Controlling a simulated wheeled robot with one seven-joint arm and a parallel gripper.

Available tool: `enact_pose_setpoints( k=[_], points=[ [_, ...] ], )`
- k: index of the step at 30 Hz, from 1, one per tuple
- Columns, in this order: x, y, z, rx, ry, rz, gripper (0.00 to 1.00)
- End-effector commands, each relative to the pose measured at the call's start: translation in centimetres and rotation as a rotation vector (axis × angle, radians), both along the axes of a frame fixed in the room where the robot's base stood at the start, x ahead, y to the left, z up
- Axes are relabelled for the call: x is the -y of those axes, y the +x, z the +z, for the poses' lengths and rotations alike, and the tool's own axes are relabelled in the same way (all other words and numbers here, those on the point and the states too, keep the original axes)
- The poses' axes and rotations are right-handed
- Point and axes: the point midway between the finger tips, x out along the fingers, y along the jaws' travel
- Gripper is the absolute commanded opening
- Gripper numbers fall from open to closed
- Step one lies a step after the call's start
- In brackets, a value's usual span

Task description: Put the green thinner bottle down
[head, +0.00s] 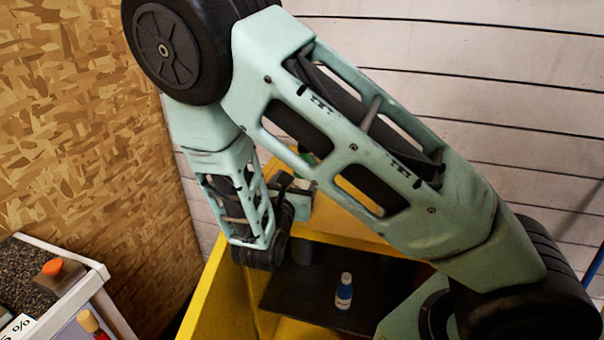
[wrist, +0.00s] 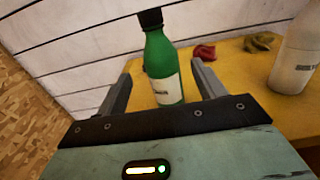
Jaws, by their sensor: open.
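The green thinner bottle (wrist: 163,72) with a black cap and a white label stands on the yellow top (wrist: 235,78) in the wrist view. It leans a little in the tilted picture. My gripper (wrist: 161,78) is open, with one finger to each side of the bottle and a visible gap on both sides. The bottle's base is partly hidden by the gripper body. In the head view my gripper (head: 291,190) is at the yellow bench top, and only a small bit of green shows behind my arm.
A white bottle (wrist: 296,55) stands at the right in the wrist view. A red cloth (wrist: 204,52) and an olive cloth (wrist: 262,41) lie behind. A small blue-and-white bottle (head: 344,294) stands on the dark lower shelf (head: 300,292). A side counter (head: 85,283) is at the left.

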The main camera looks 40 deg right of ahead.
Motion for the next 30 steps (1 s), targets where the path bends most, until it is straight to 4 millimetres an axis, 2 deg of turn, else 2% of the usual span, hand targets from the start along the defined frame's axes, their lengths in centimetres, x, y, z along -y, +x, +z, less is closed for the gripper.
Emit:
enact_pose_setpoints(
  k=[3, 7, 13, 16, 20, 23, 26, 30],
  points=[
    [-1.6, -1.1, -0.1, 0.0, 0.0, 0.003, 0.69],
    [-2.5, -1.9, 0.0, -0.001, -0.001, 0.001, 0.69],
    [-2.7, -2.6, 0.1, 0.001, 0.017, -0.019, 0.69],
    [-2.0, -4.2, 0.2, 0.004, 0.102, -0.111, 0.69],
    [-1.6, -8.9, 0.1, 0.009, 0.343, -0.34, 0.69],
    [-3.0, -13.4, -0.4, 0.016, 0.589, -0.543, 0.69],
    [-5.7, -17.5, -0.5, 0.029, 0.84, -0.727, 0.69],
    [-11.1, -21.7, 0.2, 0.067, 1.195, -0.943, 0.69]
  ],
)
